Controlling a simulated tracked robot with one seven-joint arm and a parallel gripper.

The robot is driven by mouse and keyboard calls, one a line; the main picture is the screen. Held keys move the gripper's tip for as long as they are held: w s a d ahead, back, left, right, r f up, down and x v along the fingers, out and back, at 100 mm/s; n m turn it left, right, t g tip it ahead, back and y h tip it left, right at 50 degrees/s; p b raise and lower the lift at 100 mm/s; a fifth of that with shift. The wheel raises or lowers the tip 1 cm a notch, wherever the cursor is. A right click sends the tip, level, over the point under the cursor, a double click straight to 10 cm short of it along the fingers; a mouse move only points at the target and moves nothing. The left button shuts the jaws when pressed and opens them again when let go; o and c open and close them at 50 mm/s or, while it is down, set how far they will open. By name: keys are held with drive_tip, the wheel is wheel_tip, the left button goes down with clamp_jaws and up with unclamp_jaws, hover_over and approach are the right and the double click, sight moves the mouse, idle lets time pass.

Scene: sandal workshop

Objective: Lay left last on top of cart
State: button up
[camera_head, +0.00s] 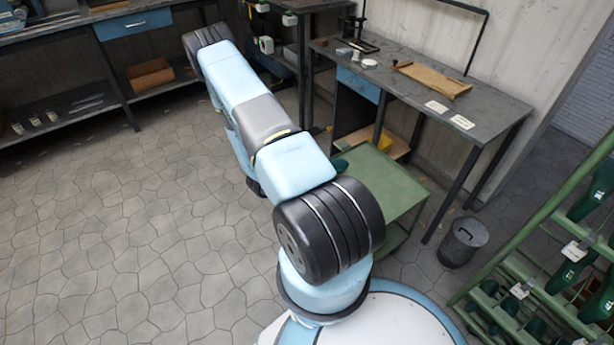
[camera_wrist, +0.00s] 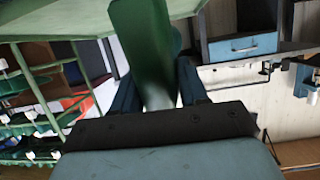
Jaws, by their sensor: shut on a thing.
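The green last (camera_wrist: 145,40) is between the fingers of my gripper (camera_wrist: 158,80) in the wrist view, and the gripper is shut on it. The green cart (camera_head: 388,183) stands beside my arm in the head view, its flat top bare where it shows. The cart top also shows at the upper left of the wrist view (camera_wrist: 55,18), with the last overlapping its edge in the picture. I cannot tell whether the last touches the cart. My arm hides the gripper and part of the cart in the head view.
A workbench (camera_head: 480,118) with brown sheet material (camera_head: 432,79) and labels stands behind the cart. A dark bin (camera_head: 463,242) stands right of the cart. A green rack (camera_head: 530,235) holding several green lasts is at the far right. The floor on the left is clear.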

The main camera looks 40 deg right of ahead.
sight(337, 164)
drive_tip(key=shift+s+d, duration=0.25)
drive_tip(key=shift+d, duration=2)
drive_tip(key=shift+s+d, duration=0.3)
drive_tip(key=shift+d, duration=2)
drive_tip(key=shift+s+d, duration=0.25)
drive_tip(key=shift+d, duration=2)
drive_tip(key=shift+f, duration=1.7)
drive_tip(key=shift+f, duration=0.15)
drive_tip(key=o, duration=1.1)
drive_tip(key=shift+o, duration=0.2)
drive_tip(key=v, duration=1.3)
drive_tip(key=shift+w+a, duration=0.1)
drive_tip(key=shift+a, duration=0.25)
